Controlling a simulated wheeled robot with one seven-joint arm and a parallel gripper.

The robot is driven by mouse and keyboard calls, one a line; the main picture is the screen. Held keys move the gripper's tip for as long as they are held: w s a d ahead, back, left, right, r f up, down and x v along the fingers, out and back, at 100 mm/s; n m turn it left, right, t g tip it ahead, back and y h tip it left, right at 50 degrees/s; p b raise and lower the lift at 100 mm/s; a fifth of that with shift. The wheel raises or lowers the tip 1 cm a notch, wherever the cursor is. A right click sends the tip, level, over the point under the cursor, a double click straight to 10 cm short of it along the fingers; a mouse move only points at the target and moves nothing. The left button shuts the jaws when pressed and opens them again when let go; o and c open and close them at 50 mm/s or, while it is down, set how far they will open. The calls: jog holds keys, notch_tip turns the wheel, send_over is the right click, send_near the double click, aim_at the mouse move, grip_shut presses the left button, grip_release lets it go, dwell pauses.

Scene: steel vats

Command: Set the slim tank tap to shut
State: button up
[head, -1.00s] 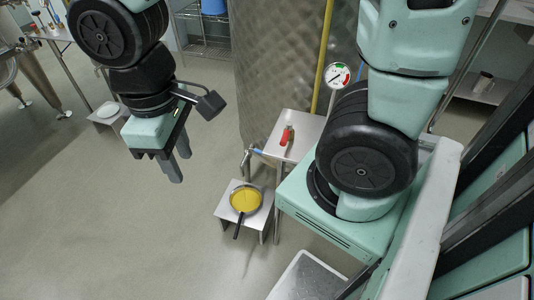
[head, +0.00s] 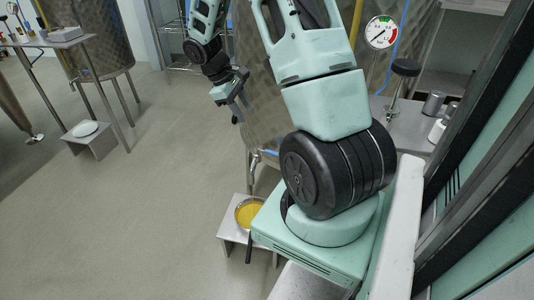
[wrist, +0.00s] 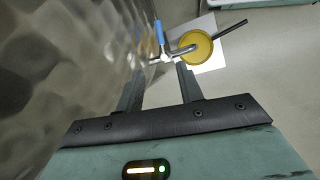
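The tap (wrist: 166,55) sticks out of the dimpled steel tank (wrist: 60,70) in the wrist view. Its blue lever (wrist: 159,32) points toward the top of that picture, across the spout. The spout reaches over a pan of yellow liquid (wrist: 196,46). In the head view the tap (head: 255,158) shows small low on the tank, above the pan (head: 247,213). My gripper (wrist: 160,69) is open and empty, its two fingers pointing toward the tap, which appears beyond their tips. In the head view my gripper (head: 236,108) is beside the tank, above the tap. I cannot tell the exact gap.
The pan stands on a low metal stand (head: 228,228). A pressure gauge (head: 381,32) and a side table (head: 405,125) with metal cups are at the right, partly behind my arm. Another vat (head: 85,40) and table are at the left. Open floor lies between.

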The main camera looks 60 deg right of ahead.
aim_at(270, 151)
jog(key=b+x, duration=0.5)
jog(key=x, duration=1.2)
jog(key=shift+s, duration=0.15)
grip_shut()
jog(key=shift+d+r, duration=0.1)
